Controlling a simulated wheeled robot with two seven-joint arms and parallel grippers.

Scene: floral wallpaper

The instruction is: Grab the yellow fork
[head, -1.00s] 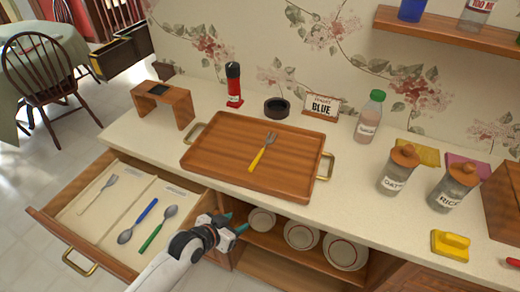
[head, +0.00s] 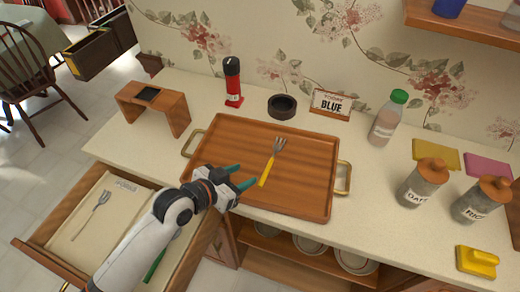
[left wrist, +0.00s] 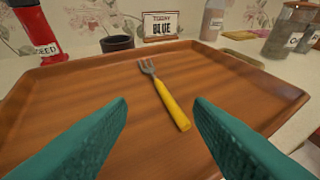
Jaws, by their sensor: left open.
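The yellow fork (head: 270,163), with a metal head and yellow handle, lies on the brown wooden tray (head: 312,165) on the counter. Its tines point to the back. My left gripper (head: 246,176) is open and empty over the tray's front left part, close to the handle end. In the left wrist view the fork (left wrist: 166,96) lies beyond and between the open teal fingertips (left wrist: 158,106), its handle toward me, apart from both fingers. My right gripper does not show.
The open drawer (head: 75,221) at left holds a grey fork (head: 91,214); my arm hides part of it. A red bottle (head: 232,82), dark bowl (head: 279,106) and BLUE sign (head: 331,103) stand behind the tray.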

